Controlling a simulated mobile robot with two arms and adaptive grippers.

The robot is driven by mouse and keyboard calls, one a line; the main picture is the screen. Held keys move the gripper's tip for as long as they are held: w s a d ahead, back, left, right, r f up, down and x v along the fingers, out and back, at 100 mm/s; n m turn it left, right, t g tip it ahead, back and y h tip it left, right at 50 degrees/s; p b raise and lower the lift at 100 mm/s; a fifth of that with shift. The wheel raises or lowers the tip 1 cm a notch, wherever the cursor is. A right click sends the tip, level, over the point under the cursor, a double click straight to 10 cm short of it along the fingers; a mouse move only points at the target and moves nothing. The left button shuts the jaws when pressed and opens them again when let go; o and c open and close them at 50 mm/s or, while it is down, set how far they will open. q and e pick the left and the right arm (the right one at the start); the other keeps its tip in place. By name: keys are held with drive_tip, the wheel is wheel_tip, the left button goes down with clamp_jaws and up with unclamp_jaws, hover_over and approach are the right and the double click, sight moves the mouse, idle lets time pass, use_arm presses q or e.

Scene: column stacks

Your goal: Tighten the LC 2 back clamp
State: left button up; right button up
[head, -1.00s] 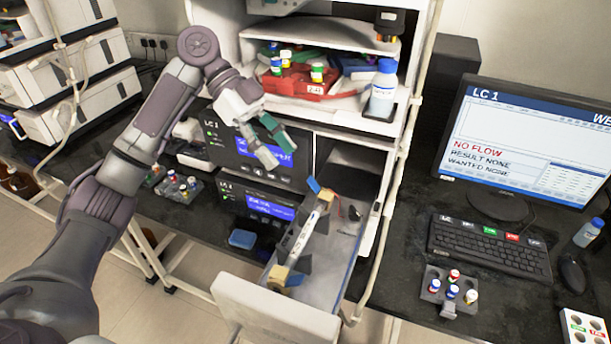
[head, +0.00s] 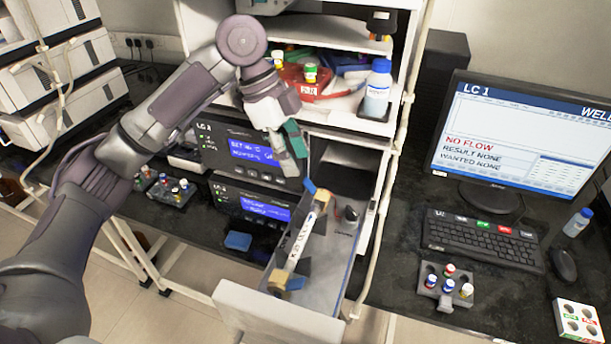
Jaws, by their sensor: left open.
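An open drawer (head: 335,262) in the middle stack holds a long white column (head: 299,243) lying lengthwise. At its back end is a clamp with a blue lever (head: 310,186) and a tan block (head: 319,196). At its front end is another tan and blue clamp (head: 284,281). The panel above is small but seems to read LC 1; I see no clear LC 2 label. My left gripper (head: 293,156), with one green and one grey finger, is open and empty. It hangs just above and behind the back clamp, apparently apart from it. My right gripper is not in view.
Two display modules (head: 252,150) stand left of the drawer. A shelf above holds a red tray (head: 325,92) and a blue-capped bottle (head: 377,90). A white upright post (head: 396,165) stands right of the drawer. A monitor (head: 525,135), keyboard (head: 483,240) and vial rack (head: 445,286) are at right.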

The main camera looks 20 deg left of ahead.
sight(306, 180)
use_arm(q)
drive_tip(key=x, duration=0.5)
drive_tip(key=shift+d+f, duration=0.15)
drive_tip(key=shift+f, duration=0.2)
clamp_jaws()
